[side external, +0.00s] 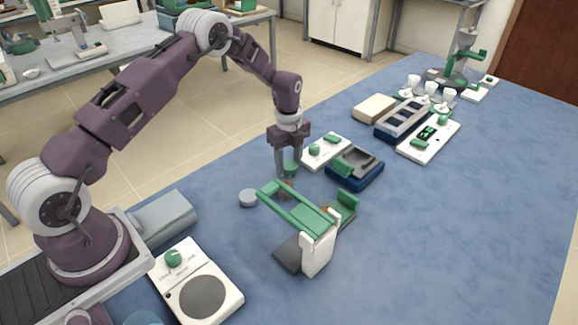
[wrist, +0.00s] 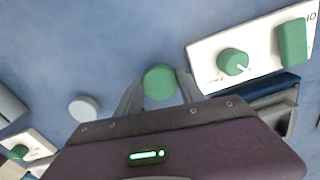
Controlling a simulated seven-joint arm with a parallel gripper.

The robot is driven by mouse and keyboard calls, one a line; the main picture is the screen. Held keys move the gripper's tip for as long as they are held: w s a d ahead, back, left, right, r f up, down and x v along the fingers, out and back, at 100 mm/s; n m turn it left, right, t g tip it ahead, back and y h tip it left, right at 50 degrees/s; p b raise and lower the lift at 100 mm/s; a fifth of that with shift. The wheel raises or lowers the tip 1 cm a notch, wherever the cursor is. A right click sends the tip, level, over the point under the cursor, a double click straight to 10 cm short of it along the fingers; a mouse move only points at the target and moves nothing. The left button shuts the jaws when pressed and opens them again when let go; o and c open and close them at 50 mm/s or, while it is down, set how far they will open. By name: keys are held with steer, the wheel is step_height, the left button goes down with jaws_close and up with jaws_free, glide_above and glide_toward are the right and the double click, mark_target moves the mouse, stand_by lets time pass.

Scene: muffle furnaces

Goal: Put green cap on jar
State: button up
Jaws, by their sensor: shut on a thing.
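The green cap (side external: 291,167) is between the fingertips of my gripper (side external: 287,172), which is shut on it. In the wrist view the cap (wrist: 160,80) shows as a round green top between the two fingers (wrist: 160,91). A small brownish thing (side external: 287,186), perhaps the jar, shows just below the cap in the side view, partly hidden by a green-topped stand. I cannot tell whether the cap touches it. No jar is visible in the wrist view.
A grey disc (side external: 249,198) lies left of my gripper. The green-and-white stand (side external: 318,245) is close in front. A white panel with a green knob (side external: 326,151) and a blue tray device (side external: 357,168) stand to the right. Blue table is clear at far right.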

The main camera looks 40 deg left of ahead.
mark_target(291, 166)
steer(key=r, duration=0.6)
steer(key=d+r, duration=0.1)
steer(key=r, duration=0.2)
steer(key=s+d+r+m, duration=0.2)
steer(key=s+d+m, duration=0.15)
steer(key=d, duration=0.65)
steer(key=s+d+r+m, duration=0.3)
steer(key=s+d, duration=0.1)
steer(key=d, duration=0.5)
steer(key=shift+n, duration=0.25)
steer(key=shift+w+f, duration=0.1)
steer(key=shift+f, duration=2.7)
steer(key=shift+f, duration=0.35)
steer(key=shift+f, duration=0.5)
steer(key=o, duration=1.4)
